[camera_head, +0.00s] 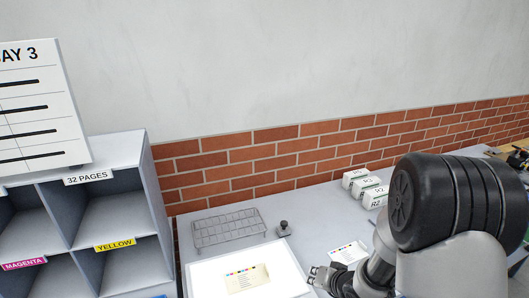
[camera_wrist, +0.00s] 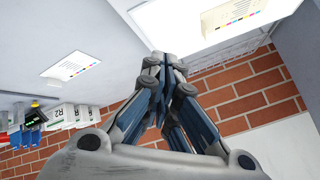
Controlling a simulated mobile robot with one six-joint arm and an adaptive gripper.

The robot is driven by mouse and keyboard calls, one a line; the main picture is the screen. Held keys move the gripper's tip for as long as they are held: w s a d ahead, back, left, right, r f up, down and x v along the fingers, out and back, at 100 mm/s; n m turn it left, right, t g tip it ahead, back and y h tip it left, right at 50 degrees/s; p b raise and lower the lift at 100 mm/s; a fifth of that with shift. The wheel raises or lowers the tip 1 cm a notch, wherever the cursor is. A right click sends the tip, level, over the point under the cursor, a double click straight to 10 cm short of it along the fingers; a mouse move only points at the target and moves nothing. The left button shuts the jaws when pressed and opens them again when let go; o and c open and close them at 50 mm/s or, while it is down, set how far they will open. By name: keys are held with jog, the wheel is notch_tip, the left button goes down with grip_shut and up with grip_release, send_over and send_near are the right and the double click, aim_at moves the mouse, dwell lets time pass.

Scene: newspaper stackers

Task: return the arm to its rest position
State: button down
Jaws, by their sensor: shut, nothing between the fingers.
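My gripper (camera_head: 318,274) is at the bottom of the head view, above the table (camera_head: 311,206), near the right edge of a bright white panel. In the wrist view my gripper (camera_wrist: 166,62) has its fingertips together, with nothing between them. My arm fills the lower right of the head view and hides part of the table behind it. The white panel (camera_head: 206,277) carries a cream printed sheet (camera_head: 246,279) with coloured marks; the sheet also shows in the wrist view (camera_wrist: 238,14).
A wire rack (camera_head: 229,230) and a small dark knob-like object (camera_head: 284,229) stand behind the panel. White R-marked boxes (camera_head: 375,196) stand near the brick wall (camera_head: 250,150). A white card (camera_head: 349,252) lies right of the gripper. A labelled pigeonhole shelf (camera_head: 120,148) stands left.

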jog(key=s+d+r+n+g+h+b, duration=0.1)
jog(key=s+d+r+h+b, duration=0.3)
jog(key=s+r, duration=0.6)
jog(key=s+a+r+n+g+b, duration=0.1)
jog(key=s+a+r, duration=0.1)
jog(key=s, duration=0.7)
jog(key=s+a+r+n+g+y+b, duration=0.1)
jog(key=s+a+r+b, duration=0.1)
jog(key=s, duration=0.7)
jog(key=shift+s+a+r+n+g, duration=0.15)
jog(key=shift+a+r+n+g, duration=0.25)
jog(key=shift+a+r, duration=0.6)
